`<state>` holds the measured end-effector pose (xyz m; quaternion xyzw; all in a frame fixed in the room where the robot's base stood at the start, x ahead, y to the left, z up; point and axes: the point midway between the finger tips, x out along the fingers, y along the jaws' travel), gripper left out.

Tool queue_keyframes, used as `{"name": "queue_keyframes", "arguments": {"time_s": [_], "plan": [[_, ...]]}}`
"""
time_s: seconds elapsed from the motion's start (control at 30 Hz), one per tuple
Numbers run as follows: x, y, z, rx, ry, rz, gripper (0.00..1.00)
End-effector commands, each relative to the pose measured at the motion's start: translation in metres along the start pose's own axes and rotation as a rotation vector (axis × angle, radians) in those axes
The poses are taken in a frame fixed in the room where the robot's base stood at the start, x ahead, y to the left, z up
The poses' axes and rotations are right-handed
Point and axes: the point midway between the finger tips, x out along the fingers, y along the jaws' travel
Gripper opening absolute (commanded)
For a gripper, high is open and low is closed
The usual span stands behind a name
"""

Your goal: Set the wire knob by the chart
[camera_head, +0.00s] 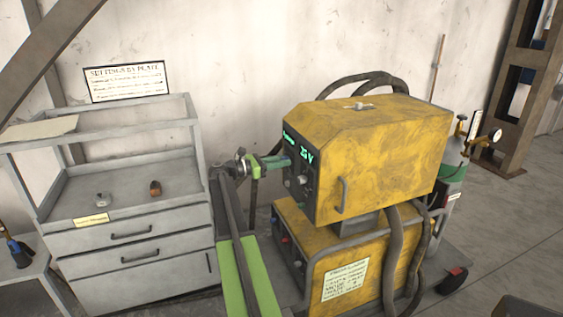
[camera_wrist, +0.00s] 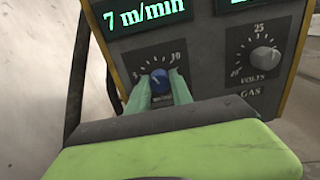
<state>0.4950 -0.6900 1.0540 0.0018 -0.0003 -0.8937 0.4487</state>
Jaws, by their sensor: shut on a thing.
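The yellow wire feeder (camera_head: 370,150) stands on a yellow power source, its dark control panel facing left. In the wrist view the blue wire knob (camera_wrist: 159,80) sits on a dial plate with marks that include 10. My gripper (camera_wrist: 160,90) is shut on this knob, its green fingers on either side. The green display (camera_wrist: 148,14) above the knob reads 7 m/min. A grey volts knob (camera_wrist: 264,60) is to the right, apart from my gripper. The chart (camera_head: 124,81) is on the wall at left; its heading starts with SETTINGS, and its smaller lines are too small to read.
A grey tool cart (camera_head: 130,225) stands left of the feeder with small items on its shelf. Dark cables (camera_head: 402,245) hang at the feeder's front right. A paper label (camera_head: 345,281) is on the power source. Open floor lies at the right.

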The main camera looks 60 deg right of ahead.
Motion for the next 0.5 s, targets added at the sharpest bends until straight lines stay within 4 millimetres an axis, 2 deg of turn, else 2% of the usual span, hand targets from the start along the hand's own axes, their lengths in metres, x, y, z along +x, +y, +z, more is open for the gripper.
{"name": "queue_keyframes", "arguments": {"time_s": [0.5], "plan": [[-0.0067, -0.003, 0.0007, 0.016, -0.003, 0.005, 0.0]]}}
